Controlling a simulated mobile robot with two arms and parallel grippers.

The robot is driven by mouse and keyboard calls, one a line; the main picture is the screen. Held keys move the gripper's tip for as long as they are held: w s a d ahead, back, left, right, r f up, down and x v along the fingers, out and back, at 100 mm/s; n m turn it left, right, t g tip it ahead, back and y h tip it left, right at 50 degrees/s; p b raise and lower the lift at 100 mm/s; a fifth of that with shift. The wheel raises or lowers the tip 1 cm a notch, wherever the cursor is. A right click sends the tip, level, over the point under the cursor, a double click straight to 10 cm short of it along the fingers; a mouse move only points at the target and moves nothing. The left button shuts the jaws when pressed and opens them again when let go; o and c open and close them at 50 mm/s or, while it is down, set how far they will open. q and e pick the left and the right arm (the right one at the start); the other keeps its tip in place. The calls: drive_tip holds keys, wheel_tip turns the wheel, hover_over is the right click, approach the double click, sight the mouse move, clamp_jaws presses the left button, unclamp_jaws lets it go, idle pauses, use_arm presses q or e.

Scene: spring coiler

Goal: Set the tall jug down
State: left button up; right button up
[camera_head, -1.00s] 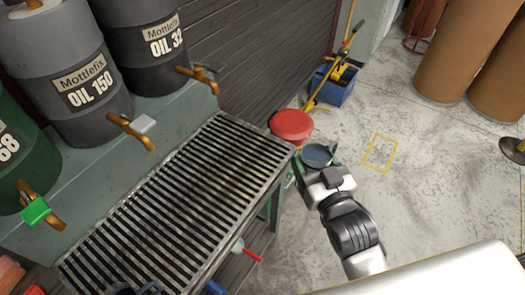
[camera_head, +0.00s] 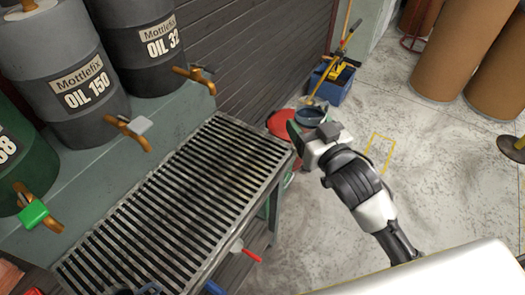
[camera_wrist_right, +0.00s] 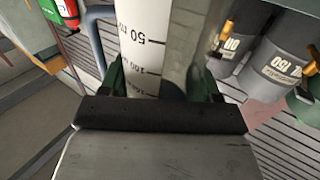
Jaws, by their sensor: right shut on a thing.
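The tall jug (camera_head: 311,116) shows in the head view as a blue-grey round rim past the right corner of the grate. My right gripper (camera_head: 300,135) is shut on it and holds it clear of the grate, above the floor area. The jug's base is hidden in the head view. My left gripper is not in view.
A slatted metal grate (camera_head: 170,205) on a stand lies at centre left, under oil drums (camera_head: 75,80) with taps. A blue bucket (camera_head: 331,85) is farther back. A yellow square (camera_head: 391,152) marks clear floor at right.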

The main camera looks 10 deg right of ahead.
drive_tip(key=shift+w+a+f, duration=1.15)
drive_tip(key=shift+a+f, duration=0.25)
drive_tip(key=shift+f, duration=0.25)
drive_tip(key=shift+w+a+f, duration=1.15)
drive_tip(key=shift+a+f, duration=0.25)
drive_tip(key=shift+f, duration=0.3)
drive_tip(key=shift+w+a+f, duration=1.15)
drive_tip(key=shift+a+f, duration=0.25)
drive_tip(key=shift+f, duration=0.25)
drive_tip(key=shift+f, duration=0.15)
drive_tip(key=o, duration=1.1)
